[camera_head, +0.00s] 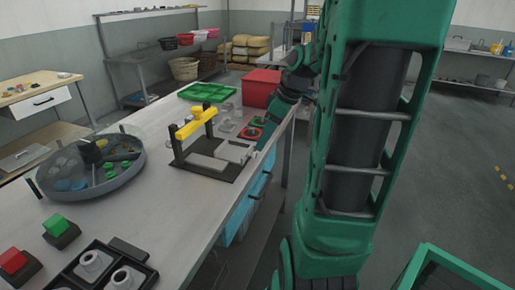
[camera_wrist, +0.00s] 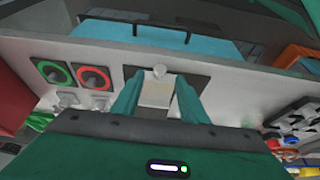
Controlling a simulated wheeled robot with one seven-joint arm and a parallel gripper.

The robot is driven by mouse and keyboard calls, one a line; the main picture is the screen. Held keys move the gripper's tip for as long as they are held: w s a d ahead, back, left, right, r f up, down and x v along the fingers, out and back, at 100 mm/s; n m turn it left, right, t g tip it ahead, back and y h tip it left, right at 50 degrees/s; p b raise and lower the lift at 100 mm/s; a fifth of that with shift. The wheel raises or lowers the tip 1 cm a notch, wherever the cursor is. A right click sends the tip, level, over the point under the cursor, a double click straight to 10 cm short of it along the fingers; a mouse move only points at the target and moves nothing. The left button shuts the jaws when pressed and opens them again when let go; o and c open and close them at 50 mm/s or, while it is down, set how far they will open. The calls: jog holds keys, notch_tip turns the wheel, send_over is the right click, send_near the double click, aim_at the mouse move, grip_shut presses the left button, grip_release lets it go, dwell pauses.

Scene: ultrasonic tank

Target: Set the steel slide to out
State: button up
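The steel slide (camera_head: 234,152) is a flat pale grey plate on a black base (camera_head: 192,160) under a yellow-topped frame (camera_head: 197,121), near the table's edge. In the wrist view the slide (camera_wrist: 157,96) shows as a pale patch, with a small round light knob (camera_wrist: 159,71) at its table-edge end. My gripper (camera_wrist: 158,82) is open. Its two green fingers stand apart, one to each side of the slide and knob, and I see nothing gripped. Whether the fingers touch the slide I cannot tell. In the head view my gripper is at the table edge beside the slide, its fingertips unclear.
A green ring (camera_wrist: 53,72) and a red ring (camera_wrist: 94,78) lie beside the base. A red box (camera_head: 261,88) and green tray (camera_head: 207,92) stand behind. A round grey tub (camera_head: 97,182) stands at left. Blue drawers (camera_head: 238,215) are under the table edge.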

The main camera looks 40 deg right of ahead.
jog(key=shift+v, duration=2.3)
jog(key=shift+f, duration=0.1)
jog(key=s+a+f+m+g, duration=0.2)
jog(key=s+a+m, duration=0.3)
jog(key=s, duration=0.3)
jog(key=s+a+f+m+g+h, duration=0.1)
jog(key=s+a+f+m+g, duration=0.1)
jog(key=s+a+f+m, duration=0.3)
jog(key=s+a+m, duration=0.1)
jog(key=s, duration=0.2)
jog(key=shift+h, duration=0.3)
jog(key=shift+f, duration=0.15)
jog(key=shift+w+f, duration=0.2)
jog(key=shift+w, duration=0.35)
